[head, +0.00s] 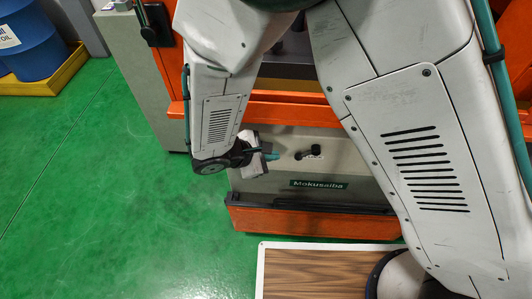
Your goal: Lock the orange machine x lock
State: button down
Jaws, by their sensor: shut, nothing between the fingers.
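The orange machine (310,220) has a pale front panel with a green "Mokusaiba" plate. A small black lever (310,153) with a round knob sits on this panel, above the plate. It appears to be the x lock, but the lettering beside it is too small to read. My gripper (274,156) is in front of the panel, just left of the lever. Its teal fingers are shut and empty and point right, toward the knob. A small gap shows between fingertips and knob in the picture; the depth between them is hard to judge.
My own arm covers much of the centre and right and hides the upper machine. A dark rail (310,204) runs along the panel's lower edge. Blue drums (38,45) stand on a yellow pallet (40,82) at upper left. The green floor (110,210) at left is clear.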

aim_at(296, 157)
jog(key=x, duration=0.9)
